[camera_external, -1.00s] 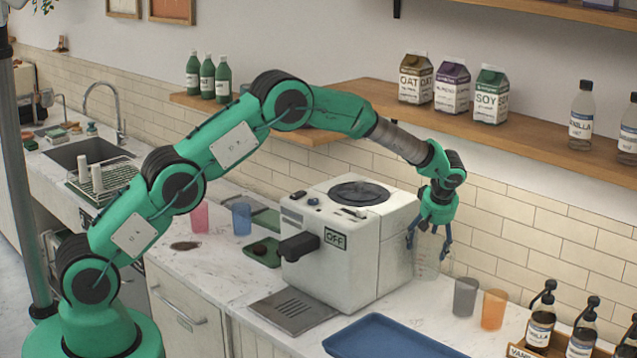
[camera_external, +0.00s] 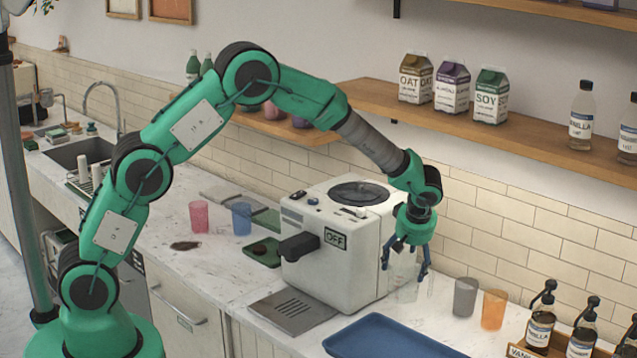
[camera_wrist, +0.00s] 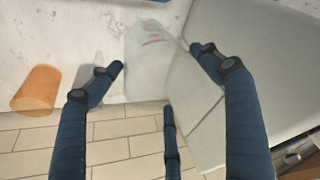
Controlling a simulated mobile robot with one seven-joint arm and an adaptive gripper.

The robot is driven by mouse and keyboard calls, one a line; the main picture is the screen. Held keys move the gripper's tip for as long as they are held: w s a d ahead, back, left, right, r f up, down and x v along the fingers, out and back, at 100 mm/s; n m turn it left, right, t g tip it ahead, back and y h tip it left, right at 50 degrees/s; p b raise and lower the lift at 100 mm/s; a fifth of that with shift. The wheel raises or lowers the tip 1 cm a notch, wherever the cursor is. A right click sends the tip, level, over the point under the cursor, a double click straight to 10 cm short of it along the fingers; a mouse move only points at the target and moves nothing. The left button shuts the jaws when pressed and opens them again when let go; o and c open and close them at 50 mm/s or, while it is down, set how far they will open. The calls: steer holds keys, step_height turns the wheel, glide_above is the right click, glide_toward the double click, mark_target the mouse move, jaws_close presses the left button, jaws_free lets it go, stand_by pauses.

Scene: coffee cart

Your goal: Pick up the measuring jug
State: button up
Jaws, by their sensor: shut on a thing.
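The measuring jug (camera_external: 404,288) is clear and hard to make out against the counter, just right of the white coffee machine. In the wrist view the jug (camera_wrist: 152,62) is a pale see-through shape with faint red marks, between my fingers. My gripper (camera_external: 404,266) points down over the jug with its dark blue fingers around the upper part. It is shut on the jug. The three fingers also show in the wrist view, where my gripper (camera_wrist: 157,62) has the jug in its middle. I cannot tell whether the jug's base touches the counter.
The white coffee machine (camera_external: 335,275) stands close on the left. A grey cup (camera_external: 465,298) and an orange cup (camera_external: 493,310) stand close on the right. A blue tray (camera_external: 385,340) lies in front. The tiled wall is behind, with a wooden shelf (camera_external: 520,130) of cartons above.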

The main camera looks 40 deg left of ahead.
mark_target(400, 274)
steer(key=shift+s+d, duration=0.25)
steer(key=shift+s, duration=0.75)
steer(key=shift+s+d, duration=0.25)
steer(key=shift+s, duration=0.75)
